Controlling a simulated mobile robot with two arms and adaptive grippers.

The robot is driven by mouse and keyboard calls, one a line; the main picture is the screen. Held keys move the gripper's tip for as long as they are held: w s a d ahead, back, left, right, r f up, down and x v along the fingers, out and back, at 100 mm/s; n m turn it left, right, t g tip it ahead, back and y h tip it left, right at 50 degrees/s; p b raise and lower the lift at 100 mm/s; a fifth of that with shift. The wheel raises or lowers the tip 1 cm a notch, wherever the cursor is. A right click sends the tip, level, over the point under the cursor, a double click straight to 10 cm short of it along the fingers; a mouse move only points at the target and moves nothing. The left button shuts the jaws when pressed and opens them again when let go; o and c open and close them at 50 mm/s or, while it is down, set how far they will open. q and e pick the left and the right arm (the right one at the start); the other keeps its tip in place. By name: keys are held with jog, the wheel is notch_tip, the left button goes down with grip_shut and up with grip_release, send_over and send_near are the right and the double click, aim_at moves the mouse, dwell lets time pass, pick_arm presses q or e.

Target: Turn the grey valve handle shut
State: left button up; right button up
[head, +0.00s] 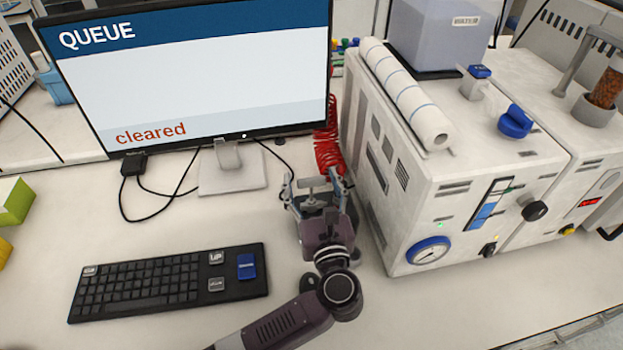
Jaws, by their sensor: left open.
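My left gripper (315,182) is open on the table, left of the white reactor unit and in front of the red coiled hose (327,150). Its two fingers point away from me, toward the back. A grey crosspiece (313,184) shows between the fingers. I cannot tell whether it is the grey valve handle or part of the gripper, nor whether the fingers touch it. No other grey valve handle stands out clearly. My right gripper is not in view.
The white reactor unit (458,186) stands close on the right, with a gauge (429,251), a black knob (535,210) and a blue knob (515,121). A monitor (190,75) reads "QUEUE" and "cleared". A keyboard (165,286) lies at left. Bare table surrounds the keyboard.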

pick_arm(q)
jog(key=c, duration=1.2)
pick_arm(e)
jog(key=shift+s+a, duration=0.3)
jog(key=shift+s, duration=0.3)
